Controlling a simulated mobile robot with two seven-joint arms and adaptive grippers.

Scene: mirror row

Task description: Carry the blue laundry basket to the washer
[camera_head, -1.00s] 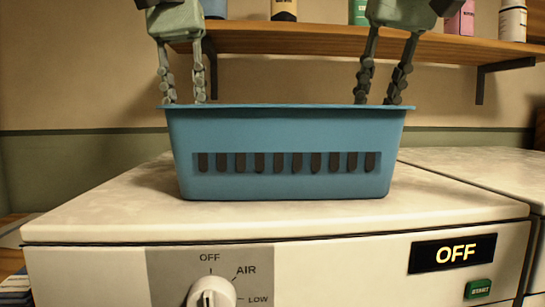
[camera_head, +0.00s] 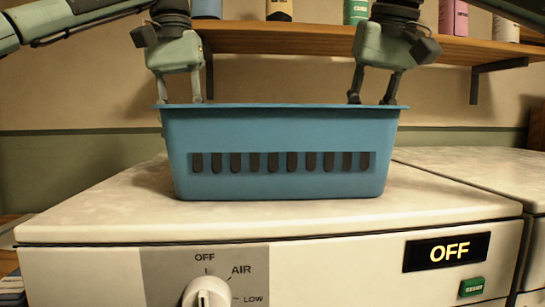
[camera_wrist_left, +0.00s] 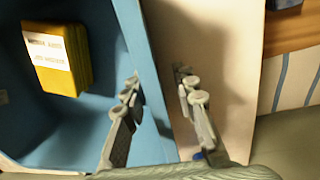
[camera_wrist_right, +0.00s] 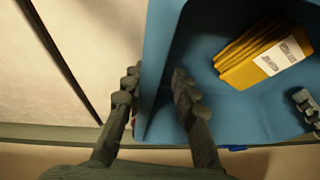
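The blue laundry basket (camera_head: 280,125) stands upright on top of a white machine (camera_head: 110,210). Folded yellow cloths with a white label (camera_wrist_right: 262,50) lie inside it; they also show in the left wrist view (camera_wrist_left: 60,62). My left gripper (camera_head: 182,100) straddles the basket's left end wall, one finger inside and one outside, with a gap around the rim. My right gripper (camera_head: 370,100) straddles the right end wall the same way. Both are open. The lower finger parts are hidden behind the basket's front in the head view.
The machine's front has a dial (camera_head: 207,293) with OFF, AIR and LOW marks, and a display (camera_head: 450,252) reading OFF. A second white top (camera_head: 490,175) adjoins at right. A wooden shelf (camera_head: 300,42) with bottles is close behind my grippers.

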